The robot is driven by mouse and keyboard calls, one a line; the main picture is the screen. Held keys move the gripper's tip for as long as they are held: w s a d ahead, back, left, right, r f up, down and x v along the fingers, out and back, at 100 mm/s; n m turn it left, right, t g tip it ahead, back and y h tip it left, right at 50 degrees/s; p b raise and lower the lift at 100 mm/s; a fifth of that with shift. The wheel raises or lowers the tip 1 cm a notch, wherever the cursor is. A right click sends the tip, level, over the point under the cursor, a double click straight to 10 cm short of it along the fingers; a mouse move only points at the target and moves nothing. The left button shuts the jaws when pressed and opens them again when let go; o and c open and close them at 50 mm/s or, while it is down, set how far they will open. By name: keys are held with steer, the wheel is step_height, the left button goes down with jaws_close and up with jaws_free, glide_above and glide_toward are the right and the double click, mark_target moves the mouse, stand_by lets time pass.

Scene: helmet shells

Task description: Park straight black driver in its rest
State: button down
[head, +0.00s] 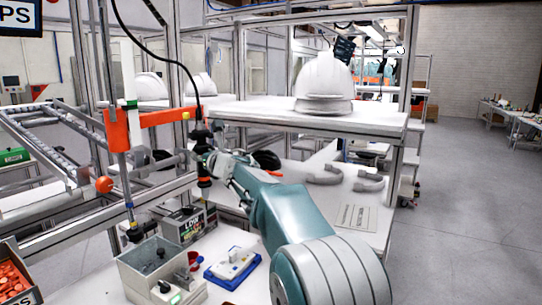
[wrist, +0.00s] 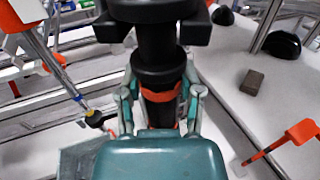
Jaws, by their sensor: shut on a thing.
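The straight black driver (head: 203,140) hangs upright on a black cable in the head view. It has an orange band low on its body. My gripper (head: 210,168) is shut around the driver; in the wrist view the driver (wrist: 156,74) stands between both fingers of my gripper (wrist: 160,105). An orange bracket (head: 150,119) on an upright pole is left of the driver, its arm reaching close to it. I cannot tell which bracket is the rest. My palm hides the driver's lower end in the wrist view.
A second driver with a blue ring (head: 129,206) hangs at the left. Grey bins (head: 150,268), a red cup (head: 194,260) and a blue-and-white device (head: 232,266) crowd the bench below. A shelf with a white helmet shell (head: 325,80) stands behind. Grey curved parts (head: 325,174) lie at right.

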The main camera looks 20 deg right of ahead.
steer(key=shift+d+r, duration=0.1)
steer(key=s+d, duration=0.2)
steer(key=d, duration=0.8)
stand_by(0.5)
steer(key=s+d, duration=0.2)
steer(key=d, duration=0.7)
steer(key=shift+d, duration=0.35)
stand_by(0.5)
steer(key=w+d, duration=0.1)
steer(key=w, duration=0.5)
steer(key=shift+d, duration=0.3)
